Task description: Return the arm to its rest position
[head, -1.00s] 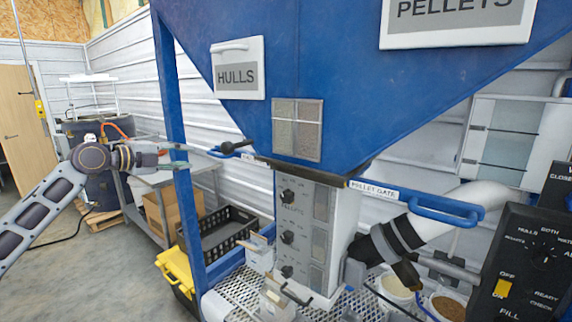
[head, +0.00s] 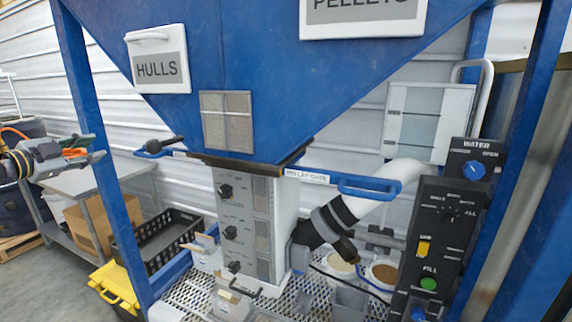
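My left gripper (head: 97,147) is at the left edge of the head view, in front of the grey side table and left of the blue hopper frame post. Its fingers look apart with nothing between them. Most of my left arm is outside the picture. My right gripper is not in view. The blue hopper (head: 262,70) fills the upper middle, with a HULLS plate (head: 160,69) on its left face. A blue handle (head: 370,188) marks the pellet gate on the right.
A control panel (head: 440,235) stands at the right. A white spout pipe (head: 385,180) slants down towards buckets (head: 383,274). A black crate (head: 160,240) and a yellow-lidded bin (head: 115,282) are at lower left. Blue frame posts (head: 95,130) limit the space.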

